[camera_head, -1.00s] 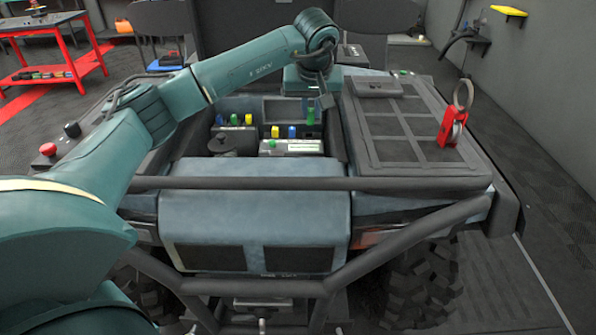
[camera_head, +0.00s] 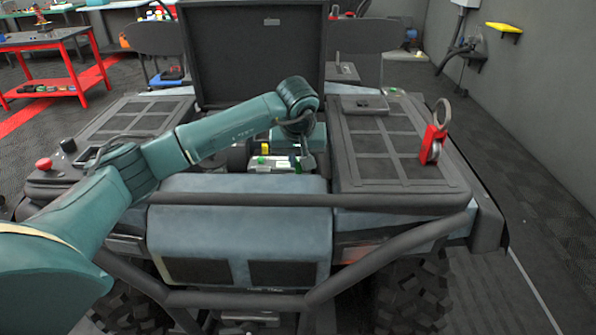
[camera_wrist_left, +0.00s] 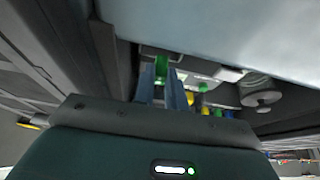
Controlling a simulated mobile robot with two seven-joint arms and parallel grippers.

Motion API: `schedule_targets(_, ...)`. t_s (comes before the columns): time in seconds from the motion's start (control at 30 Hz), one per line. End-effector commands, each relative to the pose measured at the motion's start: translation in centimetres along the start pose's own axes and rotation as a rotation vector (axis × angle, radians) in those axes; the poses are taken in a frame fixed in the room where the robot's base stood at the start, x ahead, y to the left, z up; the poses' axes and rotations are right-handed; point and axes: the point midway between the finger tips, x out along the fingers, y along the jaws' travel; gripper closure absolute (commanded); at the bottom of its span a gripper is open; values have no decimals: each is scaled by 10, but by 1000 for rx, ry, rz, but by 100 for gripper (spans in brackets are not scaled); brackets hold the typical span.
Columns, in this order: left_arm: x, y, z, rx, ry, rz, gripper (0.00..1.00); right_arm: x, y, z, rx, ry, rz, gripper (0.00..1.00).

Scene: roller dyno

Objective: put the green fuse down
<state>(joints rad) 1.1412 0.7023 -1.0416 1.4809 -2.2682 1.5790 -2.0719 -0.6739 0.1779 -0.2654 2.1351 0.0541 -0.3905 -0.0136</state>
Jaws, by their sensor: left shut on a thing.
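My left gripper (camera_head: 303,163) is low in the open front bay of the vehicle, at the right end of a pale fuse block (camera_head: 268,168). Its two fingers are shut on the green fuse (camera_wrist_left: 161,68), which shows upright between the fingertips in the left wrist view. In the head view only a sliver of green shows at the gripper. I cannot tell whether the fuse touches anything beneath it. A yellow fuse (camera_head: 264,149) stands on the block to the left. In the left wrist view another green fuse (camera_wrist_left: 203,87) and a yellow one (camera_wrist_left: 203,103) stand nearby. My right gripper is out of view.
A dark tubular bar (camera_head: 240,199) crosses in front of the bay. A gridded panel (camera_head: 385,150) lies to the right, with a red clamp-like tool (camera_head: 432,143) on it. A raised dark lid (camera_head: 255,55) stands behind. A round cap (camera_wrist_left: 262,98) shows in the wrist view.

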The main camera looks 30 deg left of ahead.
Motion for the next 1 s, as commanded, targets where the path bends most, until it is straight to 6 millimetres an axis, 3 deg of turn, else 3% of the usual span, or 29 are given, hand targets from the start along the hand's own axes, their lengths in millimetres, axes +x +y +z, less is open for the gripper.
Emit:
schedule_targets(0.3, 34, 0, 14, 0, -1, -1, 100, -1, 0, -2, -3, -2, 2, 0)
schedule_targets(1.0, 44, -1, 19, 0, -1, -1, 100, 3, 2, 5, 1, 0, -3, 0)
